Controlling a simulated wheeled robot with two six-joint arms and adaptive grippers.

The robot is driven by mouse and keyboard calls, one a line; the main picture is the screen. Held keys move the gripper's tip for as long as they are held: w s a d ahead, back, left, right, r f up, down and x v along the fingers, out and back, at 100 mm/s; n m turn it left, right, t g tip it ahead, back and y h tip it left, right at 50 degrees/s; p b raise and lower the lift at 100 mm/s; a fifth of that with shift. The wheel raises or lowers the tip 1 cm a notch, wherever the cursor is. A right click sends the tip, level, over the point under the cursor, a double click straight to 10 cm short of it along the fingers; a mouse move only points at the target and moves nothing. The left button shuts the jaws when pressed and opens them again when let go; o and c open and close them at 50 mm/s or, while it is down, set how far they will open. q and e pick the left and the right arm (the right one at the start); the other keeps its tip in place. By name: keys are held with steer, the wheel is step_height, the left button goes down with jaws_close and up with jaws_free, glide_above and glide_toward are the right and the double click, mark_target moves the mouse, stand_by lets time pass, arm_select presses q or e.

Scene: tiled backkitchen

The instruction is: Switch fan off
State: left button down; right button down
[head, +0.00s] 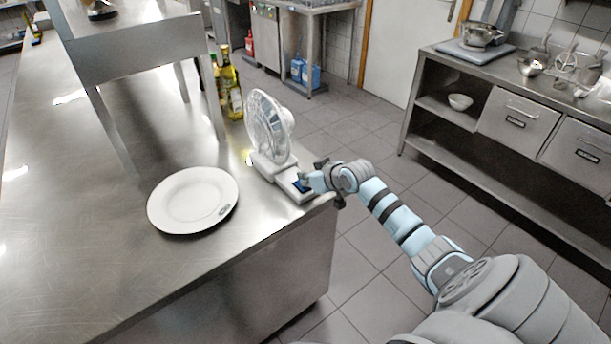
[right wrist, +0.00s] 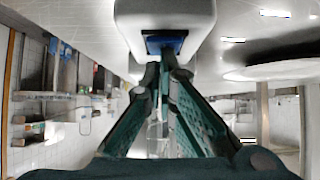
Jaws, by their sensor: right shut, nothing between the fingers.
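A white fan (head: 270,130) with a clear round cage stands on the steel counter near its right edge. Its base (head: 283,176) reaches toward the counter corner and carries a dark blue switch (head: 300,186). My right gripper (head: 308,182) is shut and empty, with its tips at the switch end of the base. In the right wrist view the shut fingertips (right wrist: 165,66) lie just below the blue switch (right wrist: 164,44) on the white base (right wrist: 165,15). Whether they touch the switch I cannot tell. My left gripper is not in view.
A white plate (head: 193,200) lies left of the fan. Oil bottles (head: 231,85) stand behind it, beside a raised steel shelf (head: 135,45). The steel counter (head: 90,240) is bare at the front left. A drawer unit (head: 515,125) stands across the tiled floor.

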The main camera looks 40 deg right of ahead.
step_height(320, 180, up, 5)
steer(key=p, duration=0.5)
steer(key=shift+w+f, duration=0.1)
steer(key=shift+w, duration=0.05)
steer(key=r+v, duration=0.1)
steer(key=v, duration=0.8)
steer(key=shift+w+p, duration=0.2)
steer(key=shift+p, duration=0.25)
steer(key=shift+r, duration=0.15)
